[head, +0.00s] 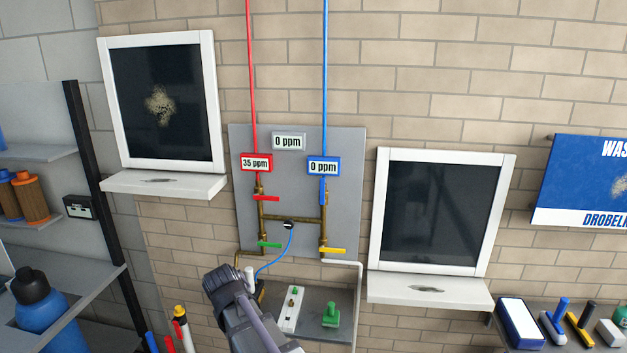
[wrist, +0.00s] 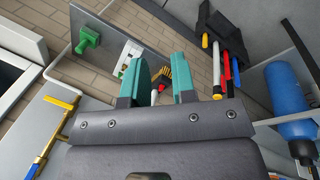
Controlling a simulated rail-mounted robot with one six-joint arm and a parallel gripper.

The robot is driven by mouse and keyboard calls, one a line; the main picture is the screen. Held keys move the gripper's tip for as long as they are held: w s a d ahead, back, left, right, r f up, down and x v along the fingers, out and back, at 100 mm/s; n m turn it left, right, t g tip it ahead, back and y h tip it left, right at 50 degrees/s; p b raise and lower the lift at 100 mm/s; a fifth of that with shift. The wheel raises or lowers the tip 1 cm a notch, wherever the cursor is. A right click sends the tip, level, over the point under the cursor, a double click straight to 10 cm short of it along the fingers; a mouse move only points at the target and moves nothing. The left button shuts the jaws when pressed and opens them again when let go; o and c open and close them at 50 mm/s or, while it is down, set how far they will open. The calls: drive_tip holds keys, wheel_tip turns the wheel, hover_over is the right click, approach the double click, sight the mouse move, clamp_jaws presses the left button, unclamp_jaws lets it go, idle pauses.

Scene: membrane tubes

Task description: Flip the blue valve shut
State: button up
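The blue valve handle (head: 322,190) is on the right-hand brass pipe of the grey wall panel, just under the blue "0 ppm" label (head: 323,167). It looks upright, in line with the blue pipe (head: 325,80). In the wrist view, a blue piece (wrist: 38,166) on the brass pipe at lower left may be this handle; it is cut by the edge. My gripper's teal fingers (wrist: 160,82) stand apart with nothing held between them. In the head view my dark wrist is below and left of the panel, away from the valve; the fingers are not clear there.
The panel also carries a red handle (head: 265,198), a green handle (head: 270,244) and a yellow handle (head: 332,250), all sideways. A thin blue hose (head: 274,264) hangs from the middle. A small shelf with a green object (head: 331,314) lies below. A blue bottle (head: 42,302) stands left.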

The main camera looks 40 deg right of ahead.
drive_tip(key=w+d+r+h+p, duration=0.1)
drive_tip(key=w+d+r+h, duration=0.1)
drive_tip(key=w+d, duration=0.3)
drive_tip(key=w+d+r+h+p, duration=0.1)
drive_tip(key=w+d+r+h, duration=0.2)
drive_tip(key=w+d+r, duration=0.2)
drive_tip(key=w+d+r+g+h+p, duration=0.1)
drive_tip(key=w+d+r+h, duration=0.1)
drive_tip(key=w+d, duration=0.3)
drive_tip(key=shift+w+d+r+m+h, duration=0.15)
drive_tip(key=shift+d+r+m+h, duration=0.2)
drive_tip(key=shift+d+r, duration=0.4)
clamp_jaws()
drive_tip(key=w+d+r+n+h, duration=0.1)
drive_tip(key=w+d+r+h, duration=0.5)
drive_tip(key=r, duration=0.4)
drive_tip(key=w+h, duration=0.1)
drive_tip(key=w, duration=0.1)
drive_tip(key=shift+w+d+r+h, duration=0.3)
drive_tip(key=shift+d+r+h, duration=0.05)
approach(322, 191)
drive_tip(key=w+d+r, duration=0.2)
drive_tip(key=w+d, duration=0.2)
drive_tip(key=shift+s+d, duration=1.4)
drive_tip(key=shift+d, duration=0.15)
drive_tip(key=shift+a+r+p, duration=0.1)
drive_tip(key=shift+r+p, duration=0.05)
drive_tip(key=shift+p, duration=0.25)
